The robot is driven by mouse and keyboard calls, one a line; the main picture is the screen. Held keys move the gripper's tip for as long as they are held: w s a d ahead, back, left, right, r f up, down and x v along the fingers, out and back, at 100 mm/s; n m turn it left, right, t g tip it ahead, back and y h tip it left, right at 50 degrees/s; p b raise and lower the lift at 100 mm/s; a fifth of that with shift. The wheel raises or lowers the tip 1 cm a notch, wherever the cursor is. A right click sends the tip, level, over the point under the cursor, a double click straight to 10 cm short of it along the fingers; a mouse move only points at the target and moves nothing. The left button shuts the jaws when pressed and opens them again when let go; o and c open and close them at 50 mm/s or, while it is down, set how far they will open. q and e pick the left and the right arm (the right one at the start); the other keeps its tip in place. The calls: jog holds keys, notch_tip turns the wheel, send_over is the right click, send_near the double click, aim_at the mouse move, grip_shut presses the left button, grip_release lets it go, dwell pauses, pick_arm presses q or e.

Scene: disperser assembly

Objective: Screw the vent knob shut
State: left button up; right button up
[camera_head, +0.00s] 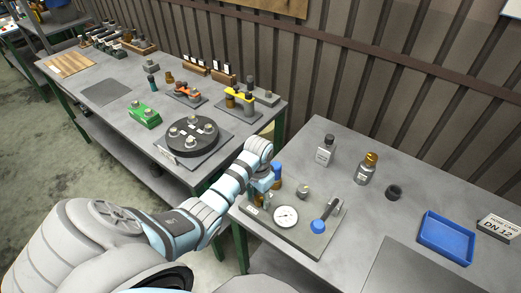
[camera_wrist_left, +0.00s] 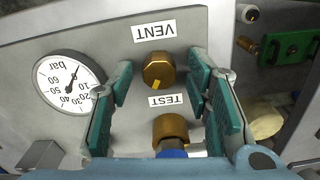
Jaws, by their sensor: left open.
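The brass vent knob (camera_wrist_left: 157,70) with a yellow mark sits on a grey panel under an upside-down VENT label (camera_wrist_left: 154,31) in the left wrist view. My left gripper (camera_wrist_left: 160,80) is open, with its green fingers on either side of the knob and gaps between them and it. In the head view my left gripper (camera_head: 265,186) is over the left end of the test plate (camera_head: 293,241) and hides the knob. A round pressure gauge (camera_wrist_left: 68,83) is beside the knob; it also shows in the head view (camera_head: 286,216). My right gripper is not in view.
A brass fitting (camera_wrist_left: 171,129) with a blue part stands close to the knob, by the TEST label. A blue-handled lever (camera_head: 321,226) is on the plate's right. Bottles (camera_head: 326,151), a dark cup (camera_head: 393,192) and a blue tray (camera_head: 446,238) share the table.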

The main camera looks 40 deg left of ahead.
aim_at(259, 198)
pick_arm(q)
notch_tip(259, 198, up, 8)
jog(key=shift+f, duration=0.25)
